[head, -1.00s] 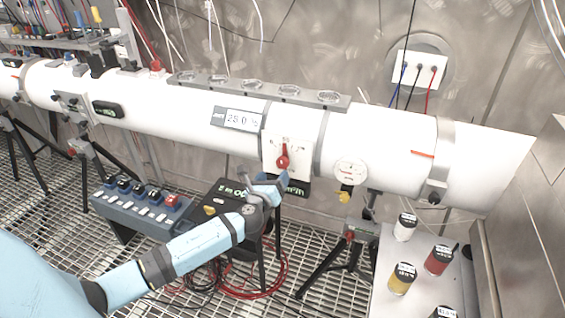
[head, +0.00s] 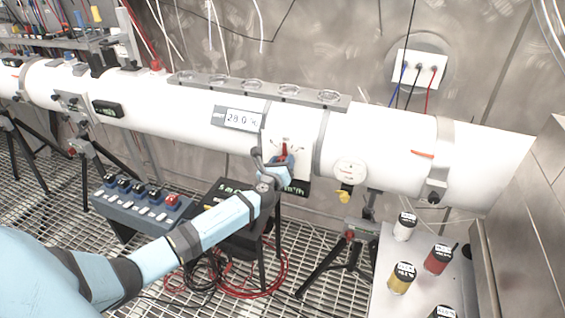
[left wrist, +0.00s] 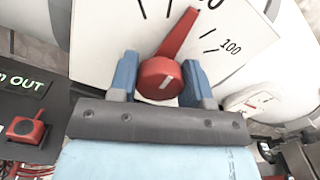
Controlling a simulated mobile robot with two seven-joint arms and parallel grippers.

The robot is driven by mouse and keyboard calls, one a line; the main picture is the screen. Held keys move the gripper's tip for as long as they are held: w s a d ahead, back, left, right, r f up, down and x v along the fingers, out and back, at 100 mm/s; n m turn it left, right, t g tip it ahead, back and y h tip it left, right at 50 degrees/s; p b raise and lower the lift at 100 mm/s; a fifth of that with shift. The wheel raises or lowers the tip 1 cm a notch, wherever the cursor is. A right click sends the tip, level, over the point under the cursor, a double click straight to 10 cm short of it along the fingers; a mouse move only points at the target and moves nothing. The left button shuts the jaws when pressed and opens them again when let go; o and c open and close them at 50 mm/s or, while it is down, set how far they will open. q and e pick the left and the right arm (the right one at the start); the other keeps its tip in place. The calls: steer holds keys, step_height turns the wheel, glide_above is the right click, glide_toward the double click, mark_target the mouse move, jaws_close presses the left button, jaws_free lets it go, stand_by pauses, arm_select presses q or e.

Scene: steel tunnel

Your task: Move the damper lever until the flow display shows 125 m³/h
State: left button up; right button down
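The red damper lever (head: 285,149) sits on a white scale plate (head: 302,146) on the front of the white duct. In the left wrist view its round red hub (left wrist: 160,78) shows close up, and its pointer tilts up and to the right, left of the 100 mark. My left gripper (head: 274,167) is at the lever. Its blue fingers (left wrist: 162,84) stand apart on both sides of the hub; I cannot tell whether they touch it. The flow display (head: 296,187) under the plate is partly hidden by my gripper, and its number is not readable. My right gripper is out of view.
A temperature display (head: 240,119) is on the duct. A dark box with green lettering (head: 232,190) and a blue switch box (head: 140,207) stand below. A round gauge (head: 350,172) is right of the lever. Several jars stand on the table (head: 383,262) at right.

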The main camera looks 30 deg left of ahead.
arm_select(q)
steer(key=shift+c, duration=1)
steer(key=shift+f+n+b, duration=0.25)
steer(key=shift+n+b, duration=0.5)
steer(key=shift+n, duration=0.05)
steer(key=shift+r+n, duration=0.25)
steer(key=shift+n, duration=0.05)
steer(key=o, duration=0.9)
steer(key=shift+o, duration=0.2)
steer(key=v, duration=1.3)
steer(key=shift+s+b, duration=0.3)
steer(key=shift+s, duration=0.1)
